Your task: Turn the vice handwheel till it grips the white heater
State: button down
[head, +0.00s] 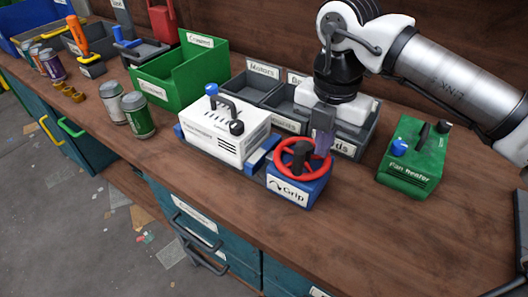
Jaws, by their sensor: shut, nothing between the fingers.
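The white heater (226,131) is a white box with a black handle, a blue knob and a black knob. It sits in the blue vice (298,192), whose front block is marked "Grip". I cannot tell whether the jaws touch the heater. The red handwheel (283,172) lies on top of the vice block, to the right of the heater. My gripper (321,152) points down at the wheel's right rear rim, its fingers shut with nothing between them. I cannot tell whether it touches the rim.
A green fan heater (412,160) stands to the right. Grey bins (257,88) are behind the vice, and a green crate (183,80) is behind left. Two cans (138,115) stand left. The bench front right (370,235) is clear.

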notch_tip(320, 180, up, 8)
jog(key=p, duration=0.4)
dwell(0.6)
